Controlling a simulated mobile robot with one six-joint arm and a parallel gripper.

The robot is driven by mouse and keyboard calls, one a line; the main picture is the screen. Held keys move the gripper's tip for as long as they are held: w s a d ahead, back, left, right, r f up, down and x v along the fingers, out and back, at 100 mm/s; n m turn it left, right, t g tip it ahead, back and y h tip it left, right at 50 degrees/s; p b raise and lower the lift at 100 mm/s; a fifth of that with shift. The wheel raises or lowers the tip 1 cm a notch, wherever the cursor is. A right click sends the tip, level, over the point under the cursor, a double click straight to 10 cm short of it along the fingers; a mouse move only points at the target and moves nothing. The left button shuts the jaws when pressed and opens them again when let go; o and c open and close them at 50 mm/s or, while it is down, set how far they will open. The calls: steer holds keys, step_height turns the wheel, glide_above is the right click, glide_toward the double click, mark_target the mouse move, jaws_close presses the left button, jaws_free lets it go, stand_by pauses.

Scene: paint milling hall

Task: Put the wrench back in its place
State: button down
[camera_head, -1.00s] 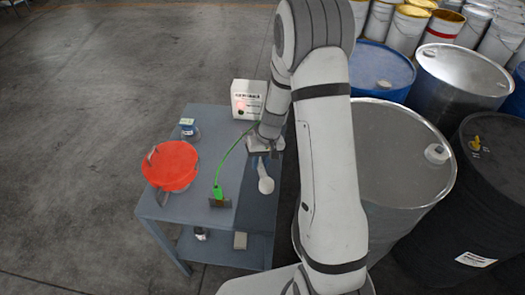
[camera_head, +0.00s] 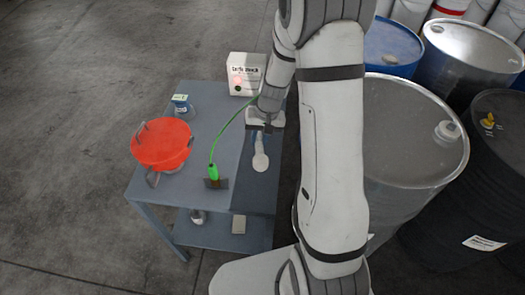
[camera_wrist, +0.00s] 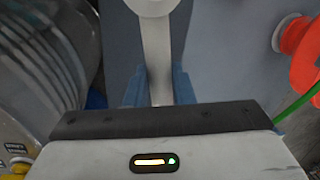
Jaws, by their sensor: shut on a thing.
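The pale grey wrench (camera_head: 260,160) is over the right part of the grey-blue table (camera_head: 208,200), its rounded end toward the front edge. My gripper (camera_head: 263,132) is shut on its shaft. In the wrist view the wrench (camera_wrist: 156,45) runs up from between the blue fingers of my gripper (camera_wrist: 157,88), and its rounded end is cut off by the top edge. I cannot tell whether the wrench touches the tabletop. My gripper hides its other end. No marked place for it can be made out.
A red bowl (camera_head: 160,145), a small jar (camera_head: 181,105) and a green-handled scraper (camera_head: 213,173) with a green cord occupy the table's left and middle. A white box (camera_head: 246,72) stands at the back. Large drums (camera_head: 400,130) crowd the right. Floor at left is clear.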

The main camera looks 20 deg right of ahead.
steer(key=shift+s+d+f+m+b, duration=0.15)
steer(key=shift+s+f+m+b, duration=0.4)
steer(key=shift+b, duration=0.55)
steer(key=shift+w+f+b, duration=0.15)
steer(key=shift+f+b, duration=1.5)
steer(key=shift+f, duration=1)
steer(key=shift+f+b, duration=0.15)
steer(key=shift+b, duration=0.15)
steer(key=shift+f+b, duration=0.8)
steer(key=shift+b, duration=0.1)
steer(key=shift+r, duration=0.25)
